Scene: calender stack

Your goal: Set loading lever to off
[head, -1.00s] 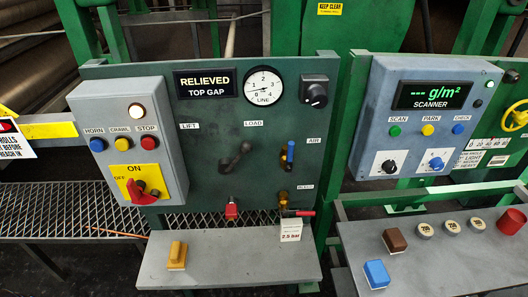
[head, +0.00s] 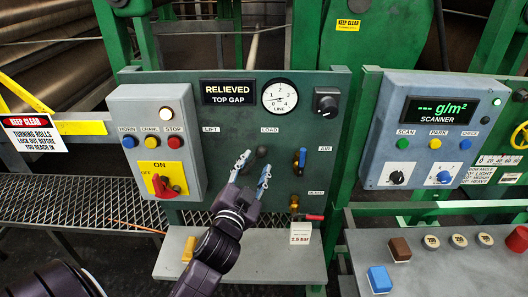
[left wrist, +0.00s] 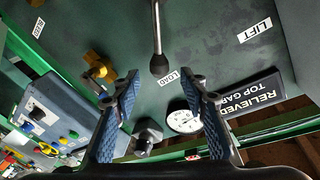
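No contact shows, and the fingers look empty. My right gripper is out of view.
A RELIEVED display (head: 229,92), a line gauge (head: 280,97) and a black knob (head: 327,103) sit above. The blue air valve handle (head: 302,158) is to the right. A grey button box (head: 120,103) stands left. A grey shelf (head: 265,262) juts out below.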

